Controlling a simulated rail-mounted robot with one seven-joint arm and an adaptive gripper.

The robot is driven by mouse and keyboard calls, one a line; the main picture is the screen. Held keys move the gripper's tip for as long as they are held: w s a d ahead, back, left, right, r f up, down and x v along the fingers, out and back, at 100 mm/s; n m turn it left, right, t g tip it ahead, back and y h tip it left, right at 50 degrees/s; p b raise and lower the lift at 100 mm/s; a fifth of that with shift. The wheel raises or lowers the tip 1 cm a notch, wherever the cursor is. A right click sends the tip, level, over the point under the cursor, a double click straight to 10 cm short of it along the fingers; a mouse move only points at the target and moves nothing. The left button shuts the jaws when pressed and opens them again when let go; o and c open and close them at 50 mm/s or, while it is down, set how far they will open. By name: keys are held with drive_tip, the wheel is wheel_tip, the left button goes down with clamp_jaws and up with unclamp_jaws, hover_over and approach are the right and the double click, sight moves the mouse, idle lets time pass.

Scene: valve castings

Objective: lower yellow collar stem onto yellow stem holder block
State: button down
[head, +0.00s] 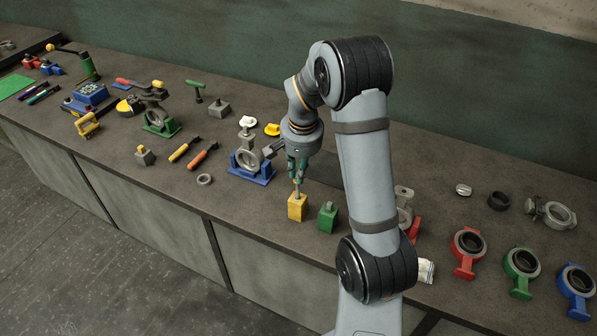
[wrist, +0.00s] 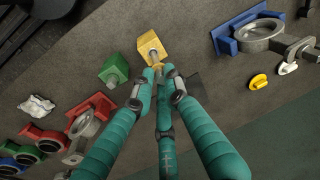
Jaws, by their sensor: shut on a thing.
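The yellow stem holder block (head: 297,208) stands on the bench near its front edge, left of a green block (head: 328,218). My gripper (head: 298,179) is directly above the yellow block, pointing down, with its fingers shut on the yellow collar stem (head: 298,189). The stem looks upright, and its lower end is at the top of the block; I cannot tell if it is seated or just above. In the wrist view, the fingertips (wrist: 161,75) close around the stem, mostly hiding it, with the yellow block (wrist: 153,43) just beyond.
The green block with a grey stub stands close on the right. A blue valve fixture (head: 252,167) is to the left. Red (head: 467,252), green (head: 522,271) and blue (head: 577,290) ring castings lie at the right. Bare bench lies left of the yellow block.

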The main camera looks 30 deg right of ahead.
drive_tip(key=shift+f+b, duration=0.5)
drive_tip(key=shift+f, duration=0.1)
idle(0.3)
drive_tip(key=shift+f+b, duration=2.95)
drive_tip(key=shift+b, duration=0.2)
drive_tip(key=c, duration=1.7)
unclamp_jaws()
drive_tip(key=shift+o, duration=0.2)
drive_tip(key=shift+r, duration=0.15)
wheel_tip(320, 180, up, 12)
drive_tip(key=s, duration=0.2)
drive_tip(key=shift+a+f, duration=0.2)
drive_tip(key=shift+a, duration=0.05)
